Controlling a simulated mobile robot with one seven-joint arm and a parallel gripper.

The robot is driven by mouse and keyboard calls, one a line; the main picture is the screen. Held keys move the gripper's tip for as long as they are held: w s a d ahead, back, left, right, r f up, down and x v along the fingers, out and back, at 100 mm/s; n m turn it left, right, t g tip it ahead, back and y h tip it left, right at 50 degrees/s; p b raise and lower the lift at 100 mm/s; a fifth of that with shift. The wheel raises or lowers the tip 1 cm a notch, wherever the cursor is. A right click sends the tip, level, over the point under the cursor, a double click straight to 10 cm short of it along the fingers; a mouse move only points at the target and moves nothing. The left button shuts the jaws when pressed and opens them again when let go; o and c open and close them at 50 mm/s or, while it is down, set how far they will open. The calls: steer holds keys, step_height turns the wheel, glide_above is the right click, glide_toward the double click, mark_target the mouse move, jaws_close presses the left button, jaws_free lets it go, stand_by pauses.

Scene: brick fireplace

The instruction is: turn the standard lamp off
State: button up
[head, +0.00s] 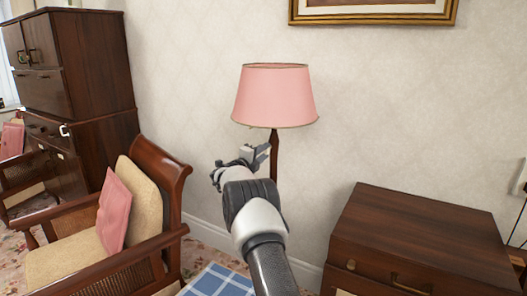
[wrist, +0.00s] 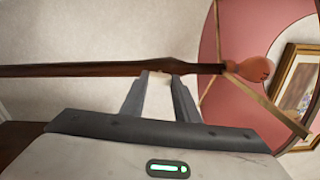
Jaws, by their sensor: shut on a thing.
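The standard lamp has a pink shade (head: 274,96) on a dark wooden pole (head: 274,150) in front of the wall in the head view. In the wrist view the pole (wrist: 100,69) runs across the upper part, with the inside of the shade (wrist: 212,55) at the right. The bulb (wrist: 248,70) looks dull reddish, with no bright glow. My gripper (head: 258,153) is at the pole just below the shade. In the wrist view my gripper's fingertips (wrist: 158,76) reach the pole and are shut on part of the lamp. The exact contact is partly hidden.
A wooden armchair (head: 172,187) with a pink cushion (head: 113,212) stands at the left, before a dark cabinet (head: 97,70). A dark wooden chest (head: 425,225) stands at the right. A framed picture (head: 375,21) hangs above.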

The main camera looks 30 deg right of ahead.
steer(key=shift+n, duration=0.8)
steer(key=shift+f+p, duration=0.1)
steer(key=shift+p, duration=0.2)
steer(key=o, duration=1)
steer(key=shift+o, duration=0.2)
steer(key=shift+s+a, duration=0.1)
steer(key=shift+a, duration=0.15)
steer(key=p+v, duration=0.1)
steer(key=v, duration=1.6)
steer(key=shift+s+d, duration=0.1)
